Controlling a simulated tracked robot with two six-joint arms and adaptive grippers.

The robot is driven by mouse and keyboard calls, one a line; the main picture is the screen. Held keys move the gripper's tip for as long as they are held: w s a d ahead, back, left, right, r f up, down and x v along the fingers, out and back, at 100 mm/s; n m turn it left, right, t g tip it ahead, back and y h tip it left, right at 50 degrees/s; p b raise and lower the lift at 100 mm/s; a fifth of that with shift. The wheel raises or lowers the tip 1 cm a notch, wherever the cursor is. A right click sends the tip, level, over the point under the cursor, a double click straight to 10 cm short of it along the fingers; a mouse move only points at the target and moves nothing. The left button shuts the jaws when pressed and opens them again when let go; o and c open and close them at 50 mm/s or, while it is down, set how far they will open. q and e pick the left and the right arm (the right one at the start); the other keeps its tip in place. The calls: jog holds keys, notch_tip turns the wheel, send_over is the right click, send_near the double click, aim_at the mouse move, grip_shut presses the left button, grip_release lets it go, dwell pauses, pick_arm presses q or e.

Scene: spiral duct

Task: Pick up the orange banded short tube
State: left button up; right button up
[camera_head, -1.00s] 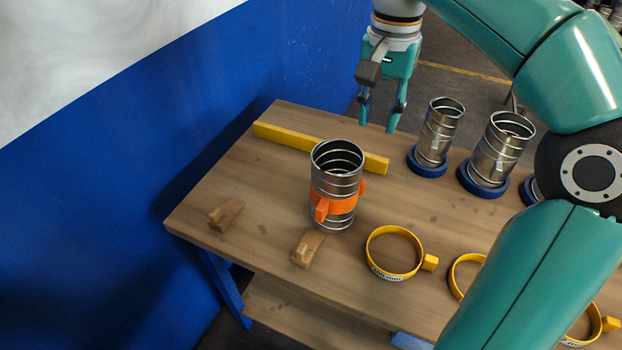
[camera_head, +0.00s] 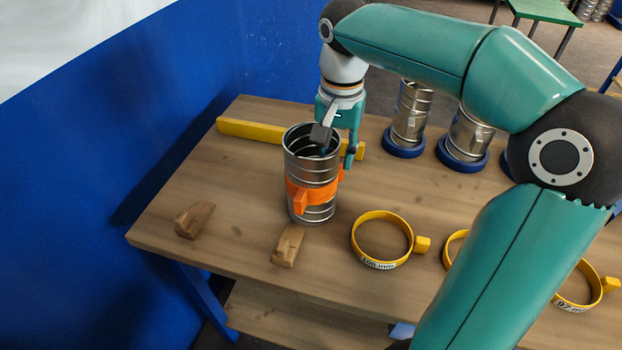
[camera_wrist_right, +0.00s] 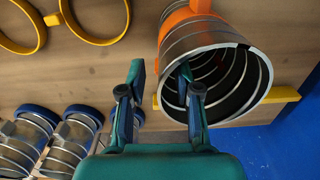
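The orange banded short tube (camera_head: 312,210) stands upright on the wooden workbench, a ribbed metal cylinder with an orange clamp band (camera_head: 312,193) around its middle. My right gripper (camera_head: 337,152) is open and points down at the tube's upper rim. In the right wrist view the gripper (camera_wrist_right: 163,75) has one finger over or inside the mouth of the tube (camera_wrist_right: 228,88) and the other outside its wall. Whether the fingers touch the wall cannot be told. My left gripper is not in view.
A yellow bar (camera_head: 262,131) lies behind the tube. Metal tubes on blue bases (camera_head: 404,147) stand to the right. Yellow ring clamps (camera_head: 383,240) lie at front right. Two wooden blocks (camera_head: 194,219) lie at front left. A blue wall (camera_head: 80,200) borders the bench on the left.

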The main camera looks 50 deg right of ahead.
aim_at(336, 172)
jog(key=shift+w+d+f, duration=0.1)
jog(key=shift+d+f, duration=0.1)
jog(key=shift+f, duration=1.25)
jog(key=shift+w+d+f, duration=0.1)
jog(key=shift+d+f, duration=0.05)
jog(key=shift+f, duration=1.25)
grip_shut()
